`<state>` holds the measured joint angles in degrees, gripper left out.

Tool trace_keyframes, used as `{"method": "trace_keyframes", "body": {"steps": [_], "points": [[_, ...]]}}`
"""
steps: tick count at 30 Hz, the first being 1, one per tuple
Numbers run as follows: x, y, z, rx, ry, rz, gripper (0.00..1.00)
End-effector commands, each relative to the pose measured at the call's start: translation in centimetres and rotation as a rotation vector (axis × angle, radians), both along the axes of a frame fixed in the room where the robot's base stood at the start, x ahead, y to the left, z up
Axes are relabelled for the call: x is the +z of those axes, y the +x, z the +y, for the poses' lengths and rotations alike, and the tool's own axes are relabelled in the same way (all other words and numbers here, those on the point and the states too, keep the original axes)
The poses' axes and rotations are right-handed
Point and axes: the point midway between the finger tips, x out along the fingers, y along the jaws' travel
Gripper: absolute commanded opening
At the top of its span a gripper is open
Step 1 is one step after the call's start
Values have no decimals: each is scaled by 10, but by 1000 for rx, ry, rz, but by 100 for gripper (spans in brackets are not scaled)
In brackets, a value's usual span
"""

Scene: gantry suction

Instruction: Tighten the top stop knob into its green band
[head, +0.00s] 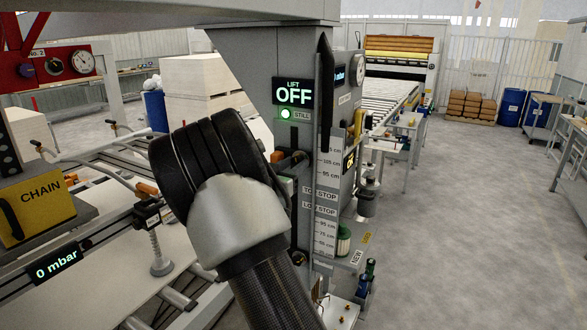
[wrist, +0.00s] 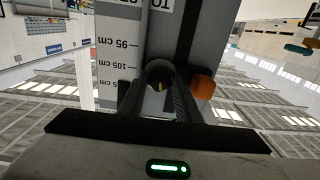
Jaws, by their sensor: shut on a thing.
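In the wrist view my gripper (wrist: 160,80) is shut on a dark round knob (wrist: 159,87) at the post. A small yellow mark shows on the knob's face between the two fingers. No green band can be made out. The height scale (wrist: 122,50) runs beside the knob, with the 95 and 105 cm marks showing upside down. An orange piece (wrist: 203,87) sits just right of the fingers. In the head view my arm covers most of the gripper; the grey column with its scale (head: 327,180) and "TOP STOP" and "LOW STOP" labels stands right of it.
The lift display (head: 292,93) reads OFF, with a lit green "STILL" lamp (head: 286,114) below. A 0 mbar display (head: 56,262) and suction frame lie at left. A roller conveyor (head: 385,97) runs behind the column. The floor at right (head: 470,210) is clear.

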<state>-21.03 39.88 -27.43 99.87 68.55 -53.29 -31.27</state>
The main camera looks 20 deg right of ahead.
Motion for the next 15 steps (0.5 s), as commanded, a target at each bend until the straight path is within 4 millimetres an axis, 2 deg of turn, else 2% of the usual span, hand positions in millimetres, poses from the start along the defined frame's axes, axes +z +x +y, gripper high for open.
{"method": "trace_keyframes", "body": {"steps": [15], "points": [[-4,0,0,0,213,-275,8]]}}
